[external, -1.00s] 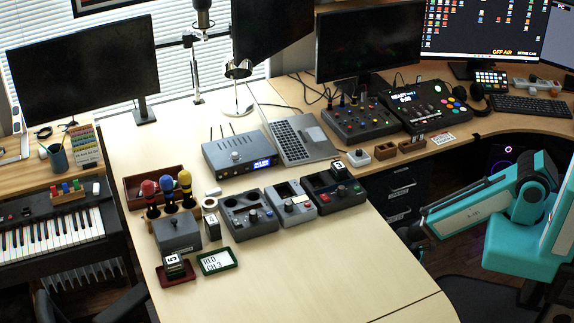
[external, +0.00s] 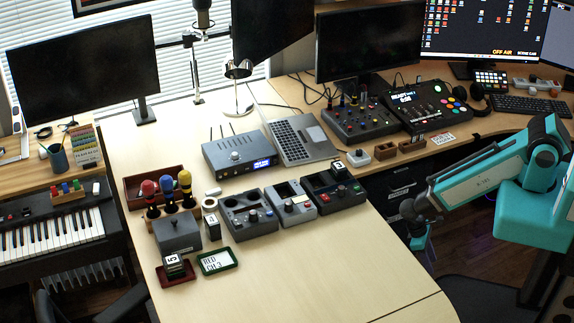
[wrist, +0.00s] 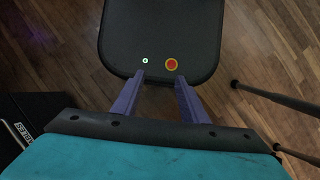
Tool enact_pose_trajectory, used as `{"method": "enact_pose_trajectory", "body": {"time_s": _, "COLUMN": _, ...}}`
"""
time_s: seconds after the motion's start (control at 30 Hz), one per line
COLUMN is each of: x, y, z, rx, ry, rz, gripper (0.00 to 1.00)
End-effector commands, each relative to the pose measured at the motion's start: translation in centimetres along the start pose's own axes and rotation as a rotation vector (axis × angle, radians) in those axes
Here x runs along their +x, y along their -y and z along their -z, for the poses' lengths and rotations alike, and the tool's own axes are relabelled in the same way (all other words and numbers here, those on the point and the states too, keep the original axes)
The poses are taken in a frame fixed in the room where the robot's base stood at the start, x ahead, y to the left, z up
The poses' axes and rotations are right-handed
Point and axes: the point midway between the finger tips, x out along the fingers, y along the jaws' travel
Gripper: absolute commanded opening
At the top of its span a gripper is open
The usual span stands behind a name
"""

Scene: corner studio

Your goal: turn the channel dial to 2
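A grey box with a small lit blue display (external: 238,153) stands at the middle back of the pale desk, left of the laptop. A round knob (external: 235,156) sits on its front, left of the display; it may be the channel dial. Its setting is too small to read. My gripper (external: 421,240) hangs low beyond the desk's right edge, far to the right of the box and touching nothing visible. In the wrist view my gripper (wrist: 159,82) has its two purple fingers apart, with nothing between them. The box is not in the wrist view.
Several small control boxes (external: 292,202) stand in a row in front of the grey box. An open laptop (external: 301,138) is right of it, and a microphone arm rises behind. The desk's front right (external: 335,255) is clear. Wood floor shows in the wrist view (wrist: 262,60).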

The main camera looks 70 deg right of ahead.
Motion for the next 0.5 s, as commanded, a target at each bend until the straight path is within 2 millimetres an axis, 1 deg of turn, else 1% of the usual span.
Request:
{"method": "enact_pose_trajectory", "body": {"time_s": 0.03, "x": -1.1, "y": 0.0, "z": 0.2, "rx": -0.007, "ry": -0.006, "rz": -0.002, "gripper": 0.40}}
{"method": "enact_pose_trajectory", "body": {"time_s": 0.27, "x": -5.3, "y": -0.1, "z": 1.5, "rx": -0.042, "ry": -0.030, "rz": -0.015, "gripper": 0.40}}
{"method": "enact_pose_trajectory", "body": {"time_s": 0.5, "x": -10.9, "y": -0.2, "z": 2.7, "rx": -0.086, "ry": -0.060, "rz": -0.033, "gripper": 0.40}}
